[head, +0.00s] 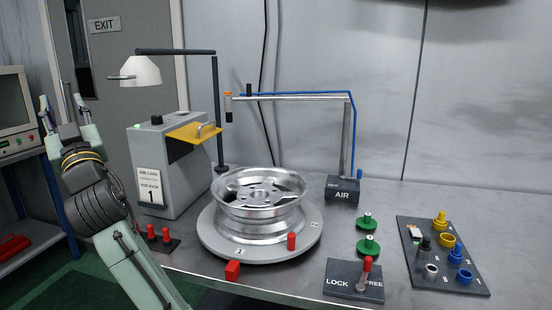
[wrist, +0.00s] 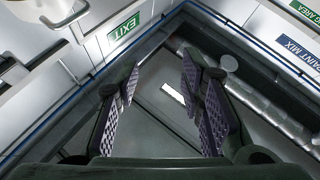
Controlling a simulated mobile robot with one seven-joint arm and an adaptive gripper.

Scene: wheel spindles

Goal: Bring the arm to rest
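My gripper (head: 66,112) is raised at the left of the head view, its fingers pointing up. In the wrist view its two fingers (wrist: 162,95) stand apart with nothing between them. My gripper is to the left of the grey machine box and clear of the table's things. Beyond the fingers the wrist view shows the ceiling and upper walls.
A silver wheel rim (head: 259,202) lies on a round turntable (head: 225,246). A grey box (head: 160,180) with a yellow flap (head: 194,132) and a lamp (head: 136,72) stand behind. A LOCK/FREE lever plate (head: 340,281), green knobs (head: 368,246) and a parts board (head: 470,284) lie right.

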